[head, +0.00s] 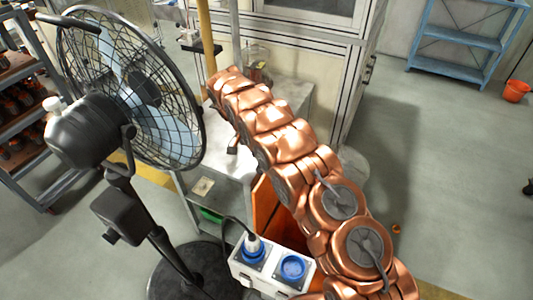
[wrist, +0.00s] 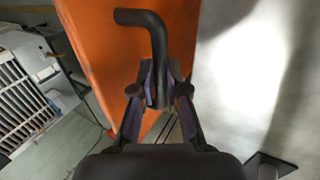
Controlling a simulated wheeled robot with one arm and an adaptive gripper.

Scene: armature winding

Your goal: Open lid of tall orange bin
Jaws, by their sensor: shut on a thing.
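The tall orange bin (head: 263,207) shows in part in the head view, below and behind my copper-coloured arm. Two orange faces show with a dark strip between them, and my arm hides much of the bin. In the wrist view a flat orange panel (wrist: 108,58) fills the upper middle. A bent black handle (wrist: 150,28) stands in front of it. My gripper (wrist: 164,85) is shut on the straight lower part of the handle, with one finger on each side. I cannot make out my gripper in the head view. Whether the lid is raised is unclear.
A black pedestal fan (head: 130,95) stands at the left. A white socket box (head: 270,270) is near the front, by the bin. A grey metal bench (head: 290,95) stands behind my arm.

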